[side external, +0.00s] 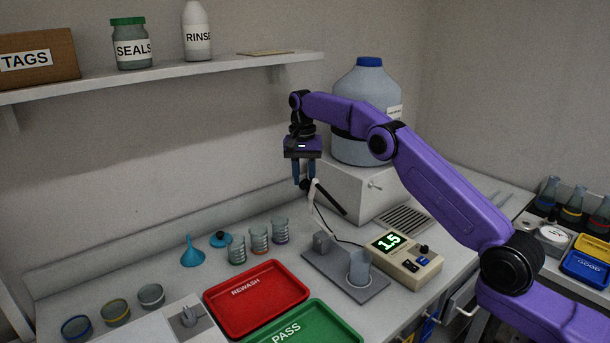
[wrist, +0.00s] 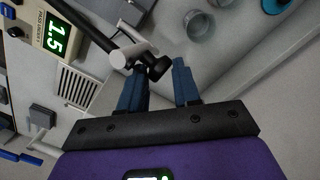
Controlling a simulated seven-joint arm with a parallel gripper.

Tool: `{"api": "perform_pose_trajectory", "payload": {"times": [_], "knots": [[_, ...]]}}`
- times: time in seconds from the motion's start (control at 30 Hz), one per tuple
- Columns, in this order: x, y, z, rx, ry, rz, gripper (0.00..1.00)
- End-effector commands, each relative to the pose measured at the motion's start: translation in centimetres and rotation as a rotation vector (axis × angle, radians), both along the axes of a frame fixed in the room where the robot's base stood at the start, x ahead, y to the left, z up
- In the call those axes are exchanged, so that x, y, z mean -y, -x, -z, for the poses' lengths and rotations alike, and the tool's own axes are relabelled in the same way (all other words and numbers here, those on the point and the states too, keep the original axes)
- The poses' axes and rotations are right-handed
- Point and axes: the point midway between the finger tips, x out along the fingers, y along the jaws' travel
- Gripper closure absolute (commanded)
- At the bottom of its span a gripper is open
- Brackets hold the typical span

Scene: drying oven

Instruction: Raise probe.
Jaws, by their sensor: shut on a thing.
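The probe (side external: 329,198) has a slanted black rod and a pale sleeve, and hangs in the air above the grey stand plate (side external: 345,285). A thin dark cable runs from it toward the meter (side external: 402,262), whose display reads 1.5. My gripper (side external: 304,184) points down with its blue fingers at the probe's upper end. In the wrist view, the fingers (wrist: 160,85) are shut on the probe, with its black knob (wrist: 158,68) between or just beyond the tips. The exact contact is partly hidden. A clear beaker (side external: 360,266) stands on the plate below, beside a small grey block (side external: 322,241).
A red REWASH tray (side external: 257,291) and a green PASS tray (side external: 303,325) lie at the front. Several glass jars and a blue funnel (side external: 193,252) stand left. A white cabinet with a large bottle (side external: 367,95) is behind the meter. A shelf (side external: 170,73) runs above left.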

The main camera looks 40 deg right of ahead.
Motion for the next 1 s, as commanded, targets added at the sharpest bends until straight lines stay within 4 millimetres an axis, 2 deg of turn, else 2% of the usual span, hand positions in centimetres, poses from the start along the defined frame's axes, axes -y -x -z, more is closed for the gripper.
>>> {"api": "perform_pose_trajectory", "payload": {"times": [0.03, 0.1, 0.57, 1.0], "knots": [[0.2, -1.5, 2.5, 0.052, 0.000, 0.006, 0.61], [0.4, -1.6, 2.5, 0.053, 0.001, 0.006, 0.39], [0.9, -1.5, 2.2, 0.054, 0.006, 0.008, 0.39], [-0.9, -0.9, -2.8, 0.064, -0.007, -0.006, 0.39]]}}
